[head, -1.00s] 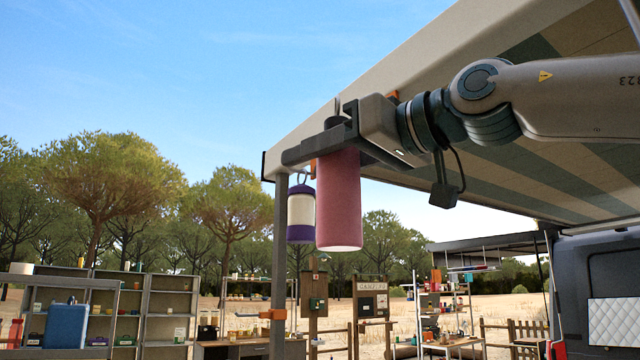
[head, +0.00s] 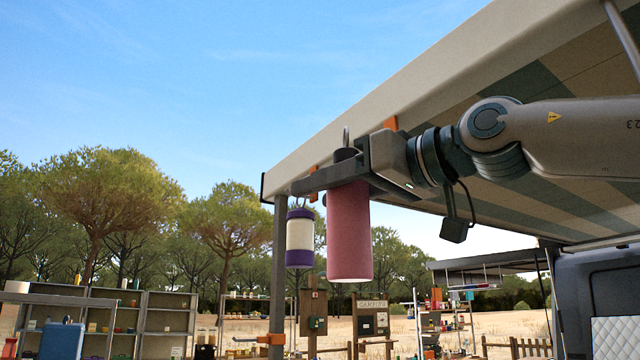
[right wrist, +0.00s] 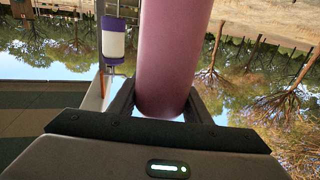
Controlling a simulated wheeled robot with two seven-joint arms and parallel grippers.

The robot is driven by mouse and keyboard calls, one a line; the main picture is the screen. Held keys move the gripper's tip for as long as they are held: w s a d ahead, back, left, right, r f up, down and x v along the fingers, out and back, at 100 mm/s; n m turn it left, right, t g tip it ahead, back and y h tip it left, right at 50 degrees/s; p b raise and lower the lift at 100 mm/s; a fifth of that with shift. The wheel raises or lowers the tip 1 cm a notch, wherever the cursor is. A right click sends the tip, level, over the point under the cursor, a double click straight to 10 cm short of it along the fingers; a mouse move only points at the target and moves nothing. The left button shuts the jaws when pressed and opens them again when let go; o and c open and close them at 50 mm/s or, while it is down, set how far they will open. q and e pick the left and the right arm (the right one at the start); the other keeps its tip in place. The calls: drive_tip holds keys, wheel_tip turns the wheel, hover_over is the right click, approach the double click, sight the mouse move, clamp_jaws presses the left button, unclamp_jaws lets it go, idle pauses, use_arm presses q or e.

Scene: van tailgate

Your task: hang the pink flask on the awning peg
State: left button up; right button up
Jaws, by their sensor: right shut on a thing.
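The pink flask (head: 349,235) hangs upright in my right gripper (head: 345,176), which is shut around its upper part. A dark cap and a thin metal loop stand above the jaws. In the right wrist view the flask (right wrist: 172,50) lies between the two fingers (right wrist: 160,105). Two orange pegs show on the awning edge: one peg (head: 391,123) just right of the flask's loop, another peg (head: 313,170) to the left, near the lantern. The flask's loop appears apart from both; depth is hard to judge. My left gripper is not in view.
A white and purple lantern (head: 300,238) hangs by its loop left of the flask, close to it. The awning (head: 440,70) runs above, with its post (head: 278,270) at left. Shelves (head: 165,325) and a van (head: 600,290) stand farther off. Open sky lies left of the awning.

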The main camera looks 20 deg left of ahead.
drive_tip(key=w+d+f+p, duration=0.1)
drive_tip(key=w+d+p, duration=0.2)
drive_tip(key=w, duration=0.2)
drive_tip(key=shift+w+d+f, duration=0.15)
drive_tip(key=shift+w+d, duration=0.05)
drive_tip(key=shift+d, duration=0.05)
idle(0.9)
idle(0.7)
drive_tip(key=o, duration=1.3)
